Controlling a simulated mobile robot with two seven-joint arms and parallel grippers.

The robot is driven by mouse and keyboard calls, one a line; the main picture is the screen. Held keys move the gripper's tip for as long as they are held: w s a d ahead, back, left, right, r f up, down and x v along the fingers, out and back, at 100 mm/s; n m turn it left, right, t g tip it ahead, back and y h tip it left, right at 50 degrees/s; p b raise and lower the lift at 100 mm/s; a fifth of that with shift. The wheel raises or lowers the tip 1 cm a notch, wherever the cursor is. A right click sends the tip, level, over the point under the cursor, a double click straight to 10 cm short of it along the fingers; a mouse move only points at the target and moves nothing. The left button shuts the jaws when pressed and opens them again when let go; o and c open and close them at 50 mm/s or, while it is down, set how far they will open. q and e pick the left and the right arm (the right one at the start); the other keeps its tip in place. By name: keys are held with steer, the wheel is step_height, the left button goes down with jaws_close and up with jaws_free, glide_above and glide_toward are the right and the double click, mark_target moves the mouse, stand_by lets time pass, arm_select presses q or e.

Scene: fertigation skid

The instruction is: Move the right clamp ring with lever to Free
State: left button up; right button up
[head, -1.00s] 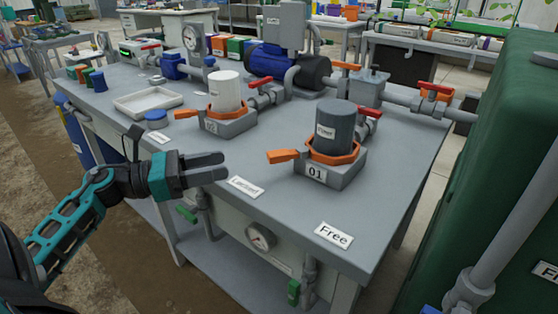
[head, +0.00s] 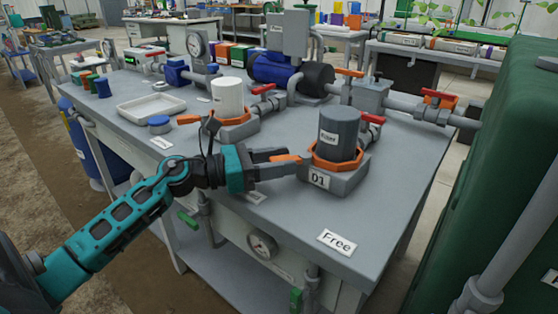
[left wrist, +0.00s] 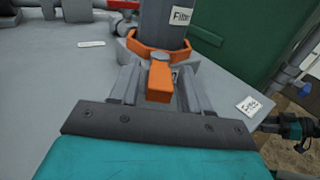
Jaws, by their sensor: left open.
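My left gripper (head: 286,162) is open at the lever. In the left wrist view the lever (left wrist: 159,84) lies between the two fingers (left wrist: 161,92), with gaps visible on both sides. The "Free" label (head: 337,242) lies on the bench's front right; it also shows in the left wrist view (left wrist: 248,106).
A second orange clamp ring (head: 232,119) with a white cylinder (head: 228,97) stands to the left. The grey bench top (head: 380,200) is clear in front and to the right of the block. Pipes and red-handled valves (head: 373,119) run behind.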

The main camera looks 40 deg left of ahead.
arm_select(q)
steer(key=shift+c, duration=0.3)
jaws_close()
stand_by(0.5)
